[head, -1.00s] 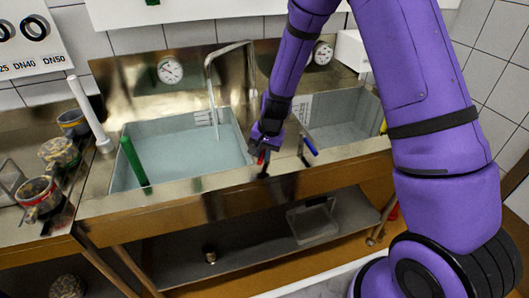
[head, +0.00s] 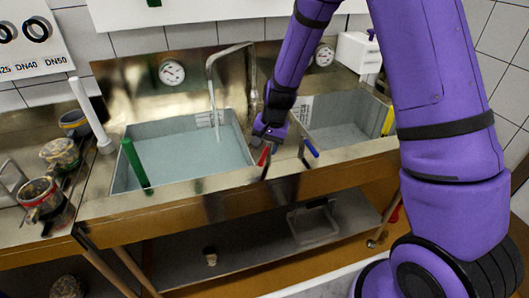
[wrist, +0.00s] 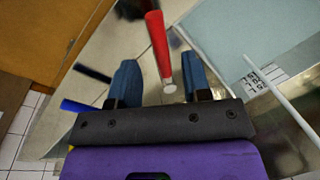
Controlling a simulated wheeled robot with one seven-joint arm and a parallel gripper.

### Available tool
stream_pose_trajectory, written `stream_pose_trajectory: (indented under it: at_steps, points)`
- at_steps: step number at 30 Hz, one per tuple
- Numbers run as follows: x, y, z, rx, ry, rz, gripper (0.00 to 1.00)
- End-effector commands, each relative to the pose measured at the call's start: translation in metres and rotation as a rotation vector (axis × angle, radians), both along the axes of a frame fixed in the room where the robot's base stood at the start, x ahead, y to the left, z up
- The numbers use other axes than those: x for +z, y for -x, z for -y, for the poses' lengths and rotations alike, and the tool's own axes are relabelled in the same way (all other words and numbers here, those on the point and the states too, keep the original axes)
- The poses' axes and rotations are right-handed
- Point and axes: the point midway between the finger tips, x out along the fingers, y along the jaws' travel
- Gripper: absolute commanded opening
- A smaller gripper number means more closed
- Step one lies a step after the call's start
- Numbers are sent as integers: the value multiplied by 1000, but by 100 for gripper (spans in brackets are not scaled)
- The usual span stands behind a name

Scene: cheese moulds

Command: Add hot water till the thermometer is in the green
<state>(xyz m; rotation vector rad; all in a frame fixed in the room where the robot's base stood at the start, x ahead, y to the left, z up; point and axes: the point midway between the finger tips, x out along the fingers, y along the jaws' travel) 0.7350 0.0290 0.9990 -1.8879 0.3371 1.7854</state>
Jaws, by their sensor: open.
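Two levers stand at the sink's front edge: a red-handled one (head: 263,156) and a blue-handled one (head: 311,149). My gripper (head: 266,142) is at the red lever. In the wrist view the red handle (wrist: 159,48) lies between my gripper's spread fingers (wrist: 160,75), with gaps on both sides. The blue handle (wrist: 80,107) is at lower left there. The left basin (head: 127,178) holds pale blue water (head: 190,160). A spout (head: 209,75) hangs over it, with a pale stream below. A round thermometer dial (head: 172,72) is behind it; its reading is too small to tell.
A green stick (head: 135,162) leans in the left basin. The right basin (head: 345,135) has a second dial (head: 324,54) behind it. A white box (head: 358,53) stands at the back right. Moulds (head: 40,198) crowd the left counter.

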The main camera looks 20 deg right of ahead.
Motion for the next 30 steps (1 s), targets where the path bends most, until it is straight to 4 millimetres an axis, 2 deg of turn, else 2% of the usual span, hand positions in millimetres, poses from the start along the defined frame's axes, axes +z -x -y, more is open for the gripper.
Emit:
stream_pose_trajectory:
  at_steps: [1,6,12,18,30]
  points:
    - [11,0,1,0,0,4,44]
    - [40,4,6,2,0,3,44]
    - [63,6,10,0,-1,3,44]
    - [70,7,12,0,0,1,44]
    - [70,7,12,0,0,0,44]
